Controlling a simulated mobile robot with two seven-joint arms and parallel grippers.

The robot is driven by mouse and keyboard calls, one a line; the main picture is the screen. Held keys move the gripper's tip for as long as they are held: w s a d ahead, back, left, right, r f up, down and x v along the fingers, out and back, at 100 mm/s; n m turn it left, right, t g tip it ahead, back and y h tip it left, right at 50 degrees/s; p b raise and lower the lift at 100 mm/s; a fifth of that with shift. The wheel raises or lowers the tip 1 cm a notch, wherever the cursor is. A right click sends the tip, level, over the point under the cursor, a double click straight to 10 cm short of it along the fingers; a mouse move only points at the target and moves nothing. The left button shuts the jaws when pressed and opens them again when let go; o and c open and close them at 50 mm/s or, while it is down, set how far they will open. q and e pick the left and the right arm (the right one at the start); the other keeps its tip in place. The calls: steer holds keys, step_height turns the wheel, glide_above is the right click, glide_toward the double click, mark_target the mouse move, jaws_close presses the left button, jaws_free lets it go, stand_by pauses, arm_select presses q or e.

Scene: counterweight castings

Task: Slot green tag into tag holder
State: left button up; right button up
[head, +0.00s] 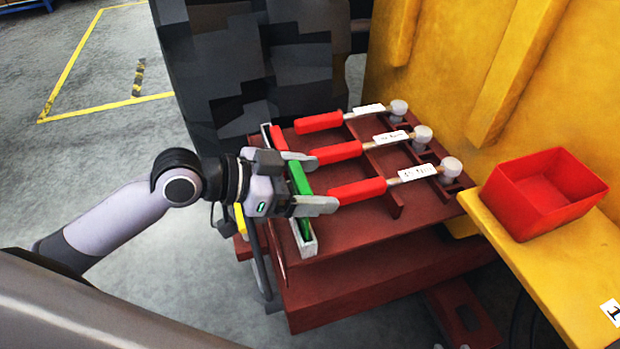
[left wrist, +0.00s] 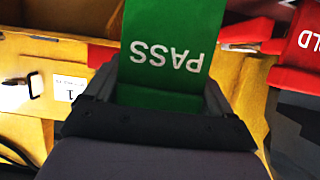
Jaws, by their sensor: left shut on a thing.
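The green tag (head: 299,178) reads PASS, upside down in the left wrist view (left wrist: 165,50). My left gripper (head: 322,183) is shut on it, with one finger on each side. The gripper is over a long, narrow grey tray (head: 308,249) on the left edge of a dark red table. A red tag (head: 278,139) stands at the tray's far end, and more green shows at its near end. I cannot tell whether the held tag touches the tray. No part clearly marked as the tag holder shows. My right gripper is not in view.
Several red-handled tools (head: 357,190) with round grey ends and white labels lie across the dark red table (head: 350,228), close to my fingertips. A red open bin (head: 540,195) stands on a yellow ledge at right. Dark grey blocks (head: 220,60) rise behind.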

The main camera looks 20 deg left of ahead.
arm_select(q)
steer(key=shift+f, duration=0.5)
steer(key=shift+f+b, duration=0.35)
steer(key=shift+b, duration=0.15)
steer(key=shift+f+b, duration=0.4)
steer(key=shift+f, duration=0.2)
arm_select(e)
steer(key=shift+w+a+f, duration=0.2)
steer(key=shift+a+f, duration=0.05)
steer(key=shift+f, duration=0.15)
arm_select(q)
steer(key=shift+f+b, duration=0.3)
steer(key=shift+f, duration=0.3)
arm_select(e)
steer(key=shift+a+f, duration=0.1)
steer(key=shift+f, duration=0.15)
arm_select(q)
steer(key=o, duration=0.9)
steer(key=shift+c, duration=0.2)
